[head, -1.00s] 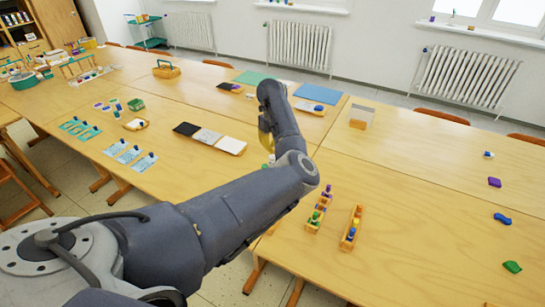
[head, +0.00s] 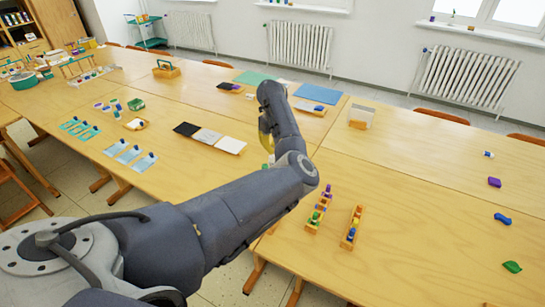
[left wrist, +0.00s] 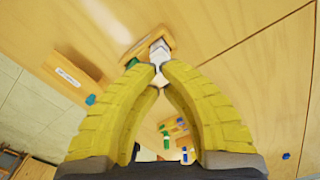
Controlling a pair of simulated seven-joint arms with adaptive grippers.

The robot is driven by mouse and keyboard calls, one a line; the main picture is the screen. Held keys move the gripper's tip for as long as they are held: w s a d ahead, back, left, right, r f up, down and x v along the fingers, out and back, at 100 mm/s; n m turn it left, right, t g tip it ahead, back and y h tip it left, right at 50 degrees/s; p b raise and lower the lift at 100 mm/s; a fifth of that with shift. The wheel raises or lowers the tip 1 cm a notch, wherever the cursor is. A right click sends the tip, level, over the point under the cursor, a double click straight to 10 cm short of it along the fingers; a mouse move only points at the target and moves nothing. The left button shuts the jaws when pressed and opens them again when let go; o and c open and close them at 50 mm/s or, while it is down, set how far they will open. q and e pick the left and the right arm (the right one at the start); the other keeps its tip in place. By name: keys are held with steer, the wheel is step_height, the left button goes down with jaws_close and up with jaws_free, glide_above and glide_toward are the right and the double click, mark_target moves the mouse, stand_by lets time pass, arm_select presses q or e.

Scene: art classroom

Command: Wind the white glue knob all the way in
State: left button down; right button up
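The white glue knob (left wrist: 159,72) shows in the left wrist view between the yellow fingertips of my left gripper (left wrist: 160,76), which close in on it from both sides. White parts continue beyond the fingertips to a small wooden holder (left wrist: 155,38), with a green piece (left wrist: 132,62) beside them. Blur and the fingers hide how far the knob stands out. In the head view my left gripper (head: 265,140) is mostly hidden behind its own arm, and the white knob cannot be made out. My right gripper is not in view.
Two wooden racks with coloured pieces, one left (head: 313,212) and one right (head: 351,228), stand right of my arm. A tray with black, grey and white pads (head: 230,145) lies left of my gripper. The right-hand table (head: 430,190) is largely clear.

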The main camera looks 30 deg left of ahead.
mark_target(272, 156)
arm_select(q)
steer(key=shift+f, duration=1.75)
stand_by(1.0)
steer(key=shift+r, duration=0.55)
stand_by(0.4)
steer(key=shift+c, duration=2)
jaws_free()
